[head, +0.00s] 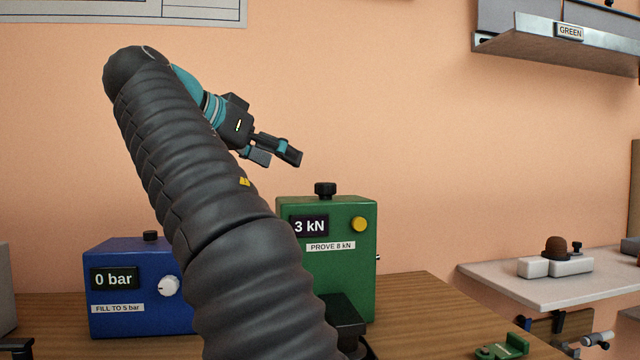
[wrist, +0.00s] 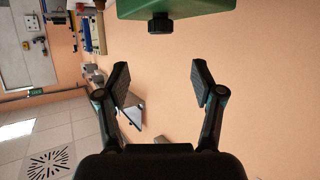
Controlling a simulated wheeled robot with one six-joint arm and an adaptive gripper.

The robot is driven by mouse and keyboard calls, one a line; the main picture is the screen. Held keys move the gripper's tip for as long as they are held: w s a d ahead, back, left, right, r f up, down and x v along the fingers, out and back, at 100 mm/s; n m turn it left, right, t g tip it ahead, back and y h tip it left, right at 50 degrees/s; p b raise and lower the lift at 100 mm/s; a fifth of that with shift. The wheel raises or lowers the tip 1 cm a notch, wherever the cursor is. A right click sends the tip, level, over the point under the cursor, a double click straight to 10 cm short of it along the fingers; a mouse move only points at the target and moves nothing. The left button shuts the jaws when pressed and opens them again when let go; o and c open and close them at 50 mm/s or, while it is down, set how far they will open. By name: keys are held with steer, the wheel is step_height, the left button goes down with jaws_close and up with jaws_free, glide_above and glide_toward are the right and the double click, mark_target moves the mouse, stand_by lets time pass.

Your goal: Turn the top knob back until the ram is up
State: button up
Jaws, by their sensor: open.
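The green press box (head: 345,270) stands on the wooden bench, with a display reading 3 kN and a label PROVE 8 kN. Its black top knob (head: 325,189) sits upright on the lid. A yellow button (head: 358,224) is on its front. My gripper (head: 278,155) is open and empty, above and to the left of the knob, apart from it. In the wrist view the green box (wrist: 180,8) shows at the top edge, with the knob (wrist: 160,23) beyond my open fingers (wrist: 160,82). My arm hides the box's lower left, and I cannot make out the ram.
A blue box (head: 130,265) reading 0 bar, with a white dial (head: 169,286) and a black top knob (head: 150,236), stands left, partly behind my arm. A small green part (head: 502,348) lies at the bench's front right. A pale shelf (head: 550,278) is further right.

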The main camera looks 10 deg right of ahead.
mark_target(326, 184)
steer(key=x, duration=1.3)
steer(key=shift+w+d, duration=0.25)
steer(key=shift+w, duration=0.1)
steer(key=c, duration=1.2)
steer(key=shift+o, duration=0.2)
